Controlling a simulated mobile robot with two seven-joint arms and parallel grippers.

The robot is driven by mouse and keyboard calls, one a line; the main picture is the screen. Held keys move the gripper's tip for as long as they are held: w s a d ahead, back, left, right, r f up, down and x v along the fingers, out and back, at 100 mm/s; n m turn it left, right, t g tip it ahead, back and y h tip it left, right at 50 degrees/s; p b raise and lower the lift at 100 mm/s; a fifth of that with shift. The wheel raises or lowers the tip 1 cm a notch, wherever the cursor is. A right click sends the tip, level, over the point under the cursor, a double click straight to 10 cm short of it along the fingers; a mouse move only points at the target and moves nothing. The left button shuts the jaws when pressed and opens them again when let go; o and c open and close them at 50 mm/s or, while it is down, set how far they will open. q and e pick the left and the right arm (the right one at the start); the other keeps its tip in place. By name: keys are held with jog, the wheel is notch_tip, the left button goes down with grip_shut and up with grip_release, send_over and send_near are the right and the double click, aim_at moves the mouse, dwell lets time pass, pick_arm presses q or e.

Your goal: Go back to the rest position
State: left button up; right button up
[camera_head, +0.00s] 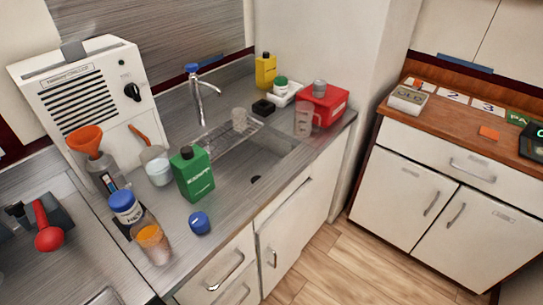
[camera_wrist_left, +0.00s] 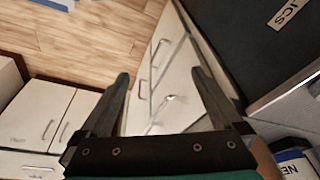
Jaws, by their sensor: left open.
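My left gripper (camera_wrist_left: 160,75) shows in the left wrist view. Its two dark fingers are spread wide with nothing between them. Past the fingers are white cabinet fronts (camera_wrist_left: 165,60) and the wood floor (camera_wrist_left: 95,30), apart from the fingers. Neither gripper can be made out in the head view, and my right gripper shows in no view.
The steel counter (camera_head: 100,270) holds a green bottle (camera_head: 194,174), a blue-lidded jar (camera_head: 126,208), an orange-filled container (camera_head: 152,243), a blue cap (camera_head: 199,222) and a red container (camera_head: 322,104). The floor (camera_head: 345,265) at right is clear.

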pick_arm(q)
notch_tip(320, 180, down, 11)
jog(key=s+b, duration=0.1)
jog(key=s, duration=0.1)
jog(key=s+a+f+g+b, duration=0.1)
jog(key=s+f, duration=0.7)
jog(key=f, duration=0.2)
jog(key=s+a+f+g+b, duration=0.1)
jog(key=s+a+f+b, duration=0.1)
jog(key=s+f, duration=0.5)
notch_tip(320, 180, down, 3)
jog(key=shift+s+f, duration=0.1)
jog(key=shift+s, duration=0.3)
